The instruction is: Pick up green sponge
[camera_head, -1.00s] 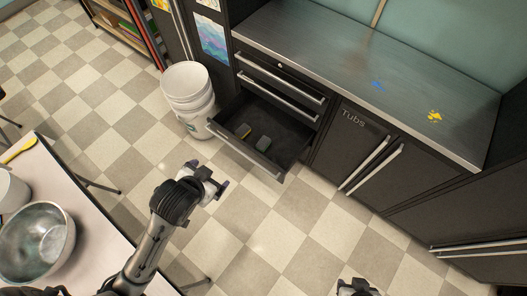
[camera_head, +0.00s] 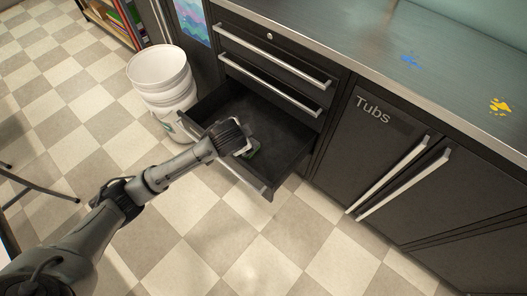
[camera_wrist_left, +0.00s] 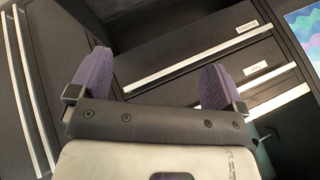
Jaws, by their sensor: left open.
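The green sponge (camera_head: 254,153) lies in the open lower drawer (camera_head: 285,165). Only a small part of it shows, past the end of my left arm. My left gripper (camera_head: 246,146) is over the drawer, right by the sponge; I cannot tell whether they touch. In the left wrist view my left gripper (camera_wrist_left: 157,80) has its two purple pads wide apart, with nothing between them. A teal patch shows at the right edge of that view, too little to name. My right gripper is out of view.
The drawer's front wall and side walls surround the sponge closely. Stacked white buckets (camera_head: 161,88) stand just left of the drawer. The counter (camera_head: 380,45) and closed drawers rise behind it. A cabinet marked Tubs (camera_head: 385,135) is to the right. The floor in front is clear.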

